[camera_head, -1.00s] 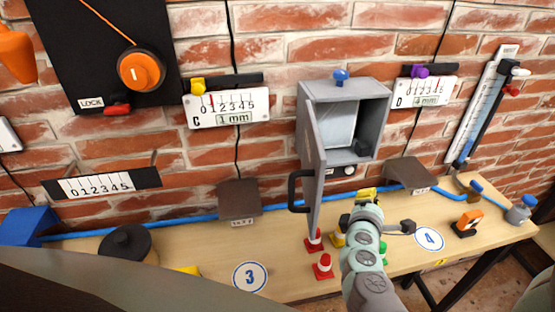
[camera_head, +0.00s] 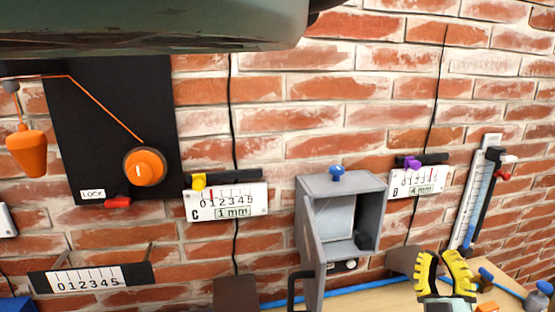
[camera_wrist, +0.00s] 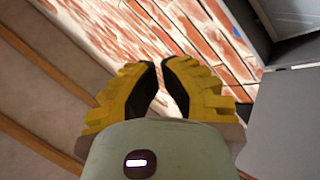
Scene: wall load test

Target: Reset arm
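My gripper (camera_head: 443,276) shows at the lower right of the head view. Its two yellow and black fingers point up, with a gap between them and nothing held. In the wrist view the gripper (camera_wrist: 163,85) also shows its fingers apart and empty, with the brick wall behind them. One of my arm links crosses the top left of the head view. My gripper appears right of and below the open grey box (camera_head: 340,215) on the wall.
The grey box's door (camera_head: 312,240) stands open toward me. A black panel with an orange knob (camera_head: 145,167) hangs at left. Gauges C (camera_head: 228,204) and B (camera_head: 416,182) flank the box. The wooden table (camera_head: 375,294) shows at the bottom.

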